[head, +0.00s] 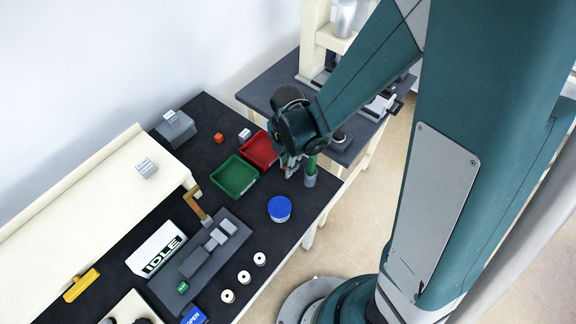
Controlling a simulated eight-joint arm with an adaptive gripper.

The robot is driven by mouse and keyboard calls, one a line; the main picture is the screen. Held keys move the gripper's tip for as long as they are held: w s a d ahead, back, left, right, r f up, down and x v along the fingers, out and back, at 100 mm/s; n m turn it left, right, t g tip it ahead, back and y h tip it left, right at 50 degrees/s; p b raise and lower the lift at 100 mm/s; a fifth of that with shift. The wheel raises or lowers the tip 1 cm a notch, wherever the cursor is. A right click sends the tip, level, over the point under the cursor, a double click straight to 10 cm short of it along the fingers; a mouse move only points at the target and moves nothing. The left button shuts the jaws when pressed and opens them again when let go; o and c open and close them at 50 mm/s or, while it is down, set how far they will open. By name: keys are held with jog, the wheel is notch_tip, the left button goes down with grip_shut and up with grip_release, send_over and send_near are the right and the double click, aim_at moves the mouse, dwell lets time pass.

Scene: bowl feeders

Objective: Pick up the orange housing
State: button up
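A small orange block (218,138), which looks like the orange housing, sits on the dark table top toward its far end. It stands apart from other things, left of a small white block. My gripper (291,169) hangs low over the table, beside the red tray's right side and well right of the orange block. My wrist hides most of it, and its fingers are too small to tell whether they are open or shut. A green upright post (311,168) stands just right of it; I cannot tell whether they touch.
A white block (244,135), a grey box (177,129) and a blue-topped round container (279,209) stand nearby. An IDLE sign (157,250) is nearer the front.

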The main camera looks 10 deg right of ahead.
jog(key=shift+r, duration=0.1)
notch_tip(320, 180, up, 10)
jog(key=p, duration=0.2)
dwell(0.6)
jog(key=shift+a, duration=0.1)
dwell(0.9)
jog(key=w+a+r+p, duration=0.1)
jog(key=a+r+p, duration=0.3)
jog(key=a, duration=0.8)
jog(key=w+a+r+p, duration=0.1)
jog(key=a+r+p, duration=0.3)
jog(key=a, duration=0.7)
jog(key=w+a+r+p, duration=0.1)
jog(key=a+r+p, duration=0.3)
jog(key=a, duration=0.8)
jog(key=s+a+r+p, duration=0.1)
jog(key=s+a+r, duration=0.1)
jog(key=a, duration=0.4)
jog(key=s+a+r+p, duration=0.1)
jog(key=s+a+r, duration=0.1)
jog(key=a, duration=0.5)
jog(key=shift+s+r+n, duration=0.2)
jog(key=shift+r+n, duration=0.2)
jog(key=shift+r, duration=0.1)
jog(key=shift+f+p, duration=0.4)
jog(key=shift+f, duration=2.5)
